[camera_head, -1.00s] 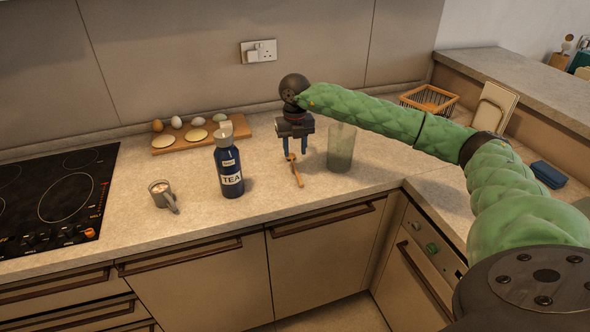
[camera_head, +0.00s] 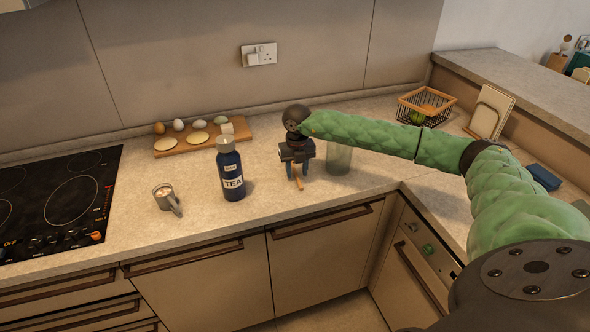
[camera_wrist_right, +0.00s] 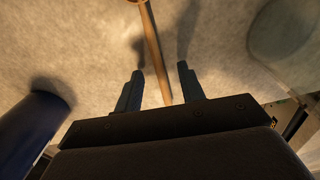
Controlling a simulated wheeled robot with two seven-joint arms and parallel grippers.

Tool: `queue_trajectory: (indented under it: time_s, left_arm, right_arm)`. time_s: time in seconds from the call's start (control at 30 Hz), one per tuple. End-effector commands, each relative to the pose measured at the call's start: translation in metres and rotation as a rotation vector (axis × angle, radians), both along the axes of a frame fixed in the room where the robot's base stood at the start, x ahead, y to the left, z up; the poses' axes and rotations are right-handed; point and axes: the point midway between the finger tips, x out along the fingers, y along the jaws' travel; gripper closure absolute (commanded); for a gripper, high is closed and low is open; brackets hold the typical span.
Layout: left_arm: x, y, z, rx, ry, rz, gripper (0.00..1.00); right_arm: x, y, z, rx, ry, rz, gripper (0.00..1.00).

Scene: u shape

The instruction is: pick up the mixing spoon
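The wooden mixing spoon (camera_head: 299,184) lies on the counter, with only part of its handle showing below my right gripper (camera_head: 298,172) in the head view. The gripper hides the rest. In the right wrist view the spoon handle (camera_wrist_right: 153,50) runs between the two blue fingers of my right gripper (camera_wrist_right: 160,72), which stand apart with a gap on each side of it. The spoon's bowl is cut off at the top edge. The gripper is open, pointing down over the handle. My left gripper is not in view.
A blue tea bottle (camera_head: 230,168) stands left of the gripper and a glass (camera_head: 339,157) close on its right. The counter front is clear.

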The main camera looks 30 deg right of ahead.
Motion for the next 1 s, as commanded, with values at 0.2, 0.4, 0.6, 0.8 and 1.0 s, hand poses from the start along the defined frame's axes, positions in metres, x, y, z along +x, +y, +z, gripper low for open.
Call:
queue_trajectory:
  time_s: [0.2, 0.4, 0.6, 0.8, 1.0]
  left_arm:
    - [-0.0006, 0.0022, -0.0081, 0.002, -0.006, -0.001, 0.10]
    - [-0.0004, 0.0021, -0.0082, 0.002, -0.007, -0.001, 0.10]
    - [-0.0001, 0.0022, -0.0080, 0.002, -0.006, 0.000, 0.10]
    - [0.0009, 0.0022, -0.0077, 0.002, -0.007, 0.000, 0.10]
    - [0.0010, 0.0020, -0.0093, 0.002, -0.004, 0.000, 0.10]
  right_arm:
    - [0.0000, 0.0002, -0.0073, 0.001, -0.001, 0.001, 0.61]
    - [0.0001, 0.0003, -0.0074, 0.001, -0.001, 0.001, 0.65]
    - [0.0001, 0.0004, -0.0072, 0.001, -0.001, 0.000, 1.00]
    - [0.0002, 0.0003, -0.0071, 0.001, -0.001, 0.000, 1.00]
    - [0.0004, 0.0002, -0.0047, 0.001, -0.001, 0.000, 1.00]
